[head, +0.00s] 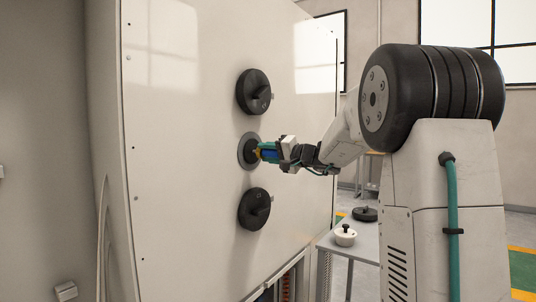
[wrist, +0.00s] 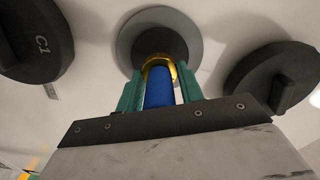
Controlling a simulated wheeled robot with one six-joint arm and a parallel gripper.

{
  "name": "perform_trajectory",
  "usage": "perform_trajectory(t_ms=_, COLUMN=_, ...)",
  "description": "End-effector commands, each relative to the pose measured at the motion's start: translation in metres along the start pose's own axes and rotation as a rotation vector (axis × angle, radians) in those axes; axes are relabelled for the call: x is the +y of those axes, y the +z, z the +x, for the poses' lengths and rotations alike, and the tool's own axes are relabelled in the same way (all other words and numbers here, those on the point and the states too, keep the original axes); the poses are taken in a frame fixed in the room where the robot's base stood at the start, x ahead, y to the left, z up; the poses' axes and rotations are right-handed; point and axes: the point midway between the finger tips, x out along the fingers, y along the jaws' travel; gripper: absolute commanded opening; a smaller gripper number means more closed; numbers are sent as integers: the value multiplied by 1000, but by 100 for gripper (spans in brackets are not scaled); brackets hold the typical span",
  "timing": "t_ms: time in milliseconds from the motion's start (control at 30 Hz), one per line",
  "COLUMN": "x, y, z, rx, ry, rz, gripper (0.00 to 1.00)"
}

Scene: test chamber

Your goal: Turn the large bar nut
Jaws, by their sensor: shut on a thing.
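Two black round nuts with raised bars, an upper one (head: 253,91) and a lower one (head: 255,209), sit on the white panel in the head view. In the wrist view one marked C1 (wrist: 35,40) is at the left and the other (wrist: 275,80) at the right. I cannot tell which is the large one. Between them is a dark disc with a grey rim (wrist: 158,33). My gripper (head: 267,152) is at this disc, its green fingers shut on a blue piece (wrist: 158,92) with a gold loop (wrist: 160,63), perhaps a padlock. The loop overlaps the disc; contact is unclear.
A grey table (head: 362,240) stands at the lower right, below my arm. On it are a white lidded pot-like part (head: 345,236) and a black round part (head: 365,214). The panel (head: 190,190) is bare left of the nuts.

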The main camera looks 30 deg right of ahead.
Motion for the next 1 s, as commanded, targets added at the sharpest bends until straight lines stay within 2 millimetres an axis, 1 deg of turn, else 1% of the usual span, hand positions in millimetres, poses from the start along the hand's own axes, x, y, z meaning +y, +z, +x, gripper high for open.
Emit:
perform_trajectory(t_ms=233, x=1, y=0, z=0, rx=0, ry=2, rz=2, gripper=14)
perform_trajectory(t_ms=267, x=1, y=0, z=0, rx=0, ry=2, rz=2, gripper=46)
perform_trajectory(t_ms=300, x=1, y=0, z=0, rx=0, ry=2, rz=2, gripper=57)
perform_trajectory(t_ms=333, x=1, y=0, z=0, rx=0, ry=2, rz=2, gripper=59)
perform_trajectory(t_ms=567, x=0, y=0, z=0, rx=0, ry=1, rz=1, gripper=59)
perform_trajectory(t_ms=667, x=0, y=0, z=-4, rx=0, ry=1, rz=1, gripper=59)
perform_trajectory(t_ms=767, x=0, y=-1, z=-17, rx=3, ry=2, rz=1, gripper=59)
perform_trajectory(t_ms=1000, x=1, y=-1, z=-59, rx=3, ry=3, rz=1, gripper=59)
